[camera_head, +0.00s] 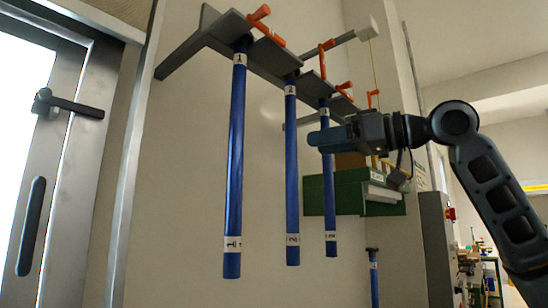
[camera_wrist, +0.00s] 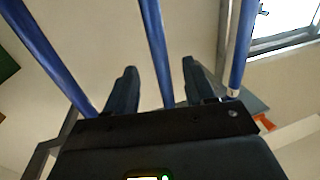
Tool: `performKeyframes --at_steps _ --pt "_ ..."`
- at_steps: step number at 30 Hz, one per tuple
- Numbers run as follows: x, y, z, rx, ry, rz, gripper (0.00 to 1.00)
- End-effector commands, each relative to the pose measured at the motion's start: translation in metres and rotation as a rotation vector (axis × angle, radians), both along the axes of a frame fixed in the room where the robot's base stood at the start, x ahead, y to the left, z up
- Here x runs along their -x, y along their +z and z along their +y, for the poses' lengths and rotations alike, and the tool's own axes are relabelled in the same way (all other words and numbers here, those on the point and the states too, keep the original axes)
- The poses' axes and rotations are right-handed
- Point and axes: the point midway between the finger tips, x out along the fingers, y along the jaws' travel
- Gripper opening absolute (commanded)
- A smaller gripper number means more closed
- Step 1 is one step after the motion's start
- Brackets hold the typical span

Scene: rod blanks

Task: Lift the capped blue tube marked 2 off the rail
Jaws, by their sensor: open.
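Three capped blue tubes hang from a grey rail (camera_head: 268,58) in the head view: a left tube (camera_head: 236,150), a middle tube (camera_head: 292,170) and a right tube (camera_head: 329,200). Other tubes show at either side.
Orange-red hooks (camera_head: 270,32) stand along the rail. A green box (camera_head: 352,192) sits behind the right tube. Another blue tube with a dark cap (camera_head: 373,275) stands lower down. A door (camera_head: 40,150) is at the left.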

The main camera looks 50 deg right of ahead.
Motion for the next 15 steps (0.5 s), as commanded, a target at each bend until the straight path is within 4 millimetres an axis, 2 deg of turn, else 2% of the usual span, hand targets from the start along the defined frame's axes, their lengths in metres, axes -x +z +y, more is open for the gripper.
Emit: performKeyframes --at_steps 10,15 --pt "-0.033 0.000 0.008 0.000 0.000 0.001 0.54" --pt "-0.058 -0.003 0.013 0.001 0.001 0.002 0.54"
